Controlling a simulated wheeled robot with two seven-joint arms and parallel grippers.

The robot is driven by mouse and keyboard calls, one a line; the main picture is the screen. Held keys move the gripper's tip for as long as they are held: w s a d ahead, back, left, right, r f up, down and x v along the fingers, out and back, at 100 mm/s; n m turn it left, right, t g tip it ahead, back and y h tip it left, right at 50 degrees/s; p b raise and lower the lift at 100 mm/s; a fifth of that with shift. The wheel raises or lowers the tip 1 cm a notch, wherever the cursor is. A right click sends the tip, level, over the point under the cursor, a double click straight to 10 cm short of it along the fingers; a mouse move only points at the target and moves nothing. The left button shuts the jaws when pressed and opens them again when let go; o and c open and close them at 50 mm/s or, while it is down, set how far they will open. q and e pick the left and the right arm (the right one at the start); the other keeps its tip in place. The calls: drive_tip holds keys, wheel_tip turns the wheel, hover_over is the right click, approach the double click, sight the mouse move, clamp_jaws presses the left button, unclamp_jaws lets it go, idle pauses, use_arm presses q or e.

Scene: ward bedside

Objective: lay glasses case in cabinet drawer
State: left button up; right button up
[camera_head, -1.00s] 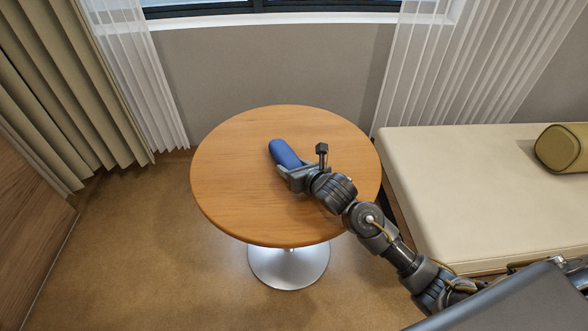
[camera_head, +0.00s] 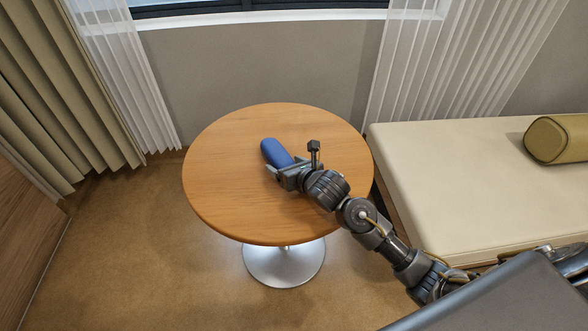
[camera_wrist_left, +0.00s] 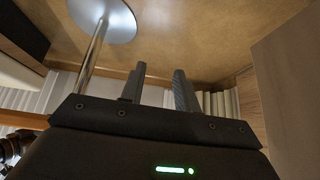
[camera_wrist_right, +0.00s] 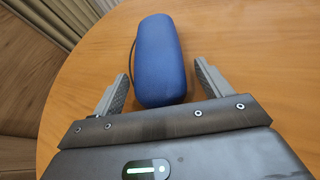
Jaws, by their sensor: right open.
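The blue glasses case (camera_head: 274,152) lies on the round wooden table. It also shows in the right wrist view (camera_wrist_right: 160,62), long and rounded, with a thin dark cord at its left side. My right gripper (camera_head: 281,171) is open at the near end of the case. In the right wrist view one finger is on each side of the near end, with a visible gap to both. My left gripper (camera_wrist_left: 156,86) shows only in its own wrist view, its fingers apart with nothing between them. No cabinet drawer can be made out.
The round table (camera_head: 225,205) stands on a metal pedestal (camera_head: 284,264) and is otherwise clear. A cream bench (camera_head: 455,190) with an olive bolster (camera_head: 555,139) is at the right. Curtains and a window are behind. A wood panel (camera_head: 28,245) is at the left edge.

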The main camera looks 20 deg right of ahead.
drive_tip(key=v, duration=1)
drive_tip(key=shift+s+r+p, duration=0.1)
drive_tip(key=shift+s+p, duration=0.2)
drive_tip(key=shift+p, duration=0.1)
use_arm(q)
drive_tip(key=shift+s+a+f+n+g+y, duration=0.1)
drive_tip(key=shift+s+a+f+g+y, duration=0.1)
drive_tip(key=shift+s+a+g, duration=0.3)
drive_tip(key=shift+s+a+f+n+g+y, duration=0.1)
drive_tip(key=shift+s+a+f+g, duration=0.15)
drive_tip(key=shift+s, duration=0.5)
drive_tip(key=shift+s+a+f+n+g+y, duration=0.1)
drive_tip(key=shift+s+a+g, duration=0.2)
drive_tip(key=shift+s+g, duration=0.25)
use_arm(e)
drive_tip(key=shift+s+d+r, duration=0.2)
drive_tip(key=shift+s+r, duration=0.1)
drive_tip(key=shift+s, duration=0.35)
